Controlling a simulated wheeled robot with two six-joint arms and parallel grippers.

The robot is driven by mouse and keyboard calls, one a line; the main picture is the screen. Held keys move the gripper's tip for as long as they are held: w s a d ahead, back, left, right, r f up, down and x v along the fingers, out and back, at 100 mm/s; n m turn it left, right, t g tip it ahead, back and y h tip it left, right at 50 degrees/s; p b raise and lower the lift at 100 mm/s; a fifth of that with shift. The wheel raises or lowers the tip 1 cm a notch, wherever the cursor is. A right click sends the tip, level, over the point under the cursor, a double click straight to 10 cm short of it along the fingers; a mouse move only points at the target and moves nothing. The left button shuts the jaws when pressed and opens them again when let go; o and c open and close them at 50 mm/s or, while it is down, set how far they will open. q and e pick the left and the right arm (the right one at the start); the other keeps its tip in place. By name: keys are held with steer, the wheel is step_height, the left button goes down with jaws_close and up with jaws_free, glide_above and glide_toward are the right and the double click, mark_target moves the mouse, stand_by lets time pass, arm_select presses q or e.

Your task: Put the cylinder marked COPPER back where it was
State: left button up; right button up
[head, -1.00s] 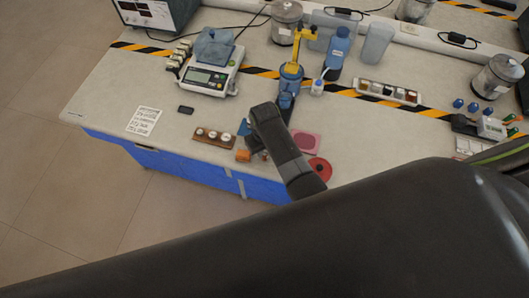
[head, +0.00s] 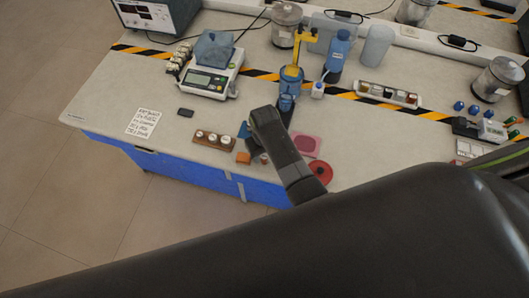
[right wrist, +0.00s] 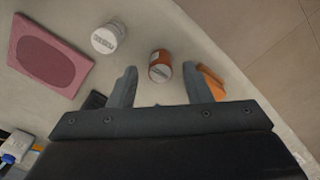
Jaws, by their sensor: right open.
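In the right wrist view a copper-brown cylinder with a pale label (right wrist: 160,66) is between and just beyond the fingertips of my right gripper (right wrist: 160,86). Its label is too small to read. The gripper is open, with clear gaps to the cylinder on both sides. A white cylinder with a label band (right wrist: 108,38) is to its upper left. In the head view my right gripper (head: 257,146) is low over the bench's front edge, mostly hidden by its own arm. A wooden rack with several white-topped cylinders (head: 214,139) sits left of it. My left gripper is not in view.
An orange block (right wrist: 212,82) is close beside the right-hand finger. A pink pad (right wrist: 48,55) lies at left; a red disc (head: 320,172) is near the bench edge. A scale (head: 209,80) and a blue-yellow model arm (head: 289,80) stand farther back.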

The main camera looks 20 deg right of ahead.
mark_target(265, 156)
step_height(265, 156, up, 4)
steer(key=p, duration=0.3)
steer(key=shift+f+p, duration=0.15)
steer(key=shift+p, duration=0.2)
step_height(265, 156, up, 8)
steer(key=shift+b, duration=0.4)
steer(key=shift+a, duration=0.15)
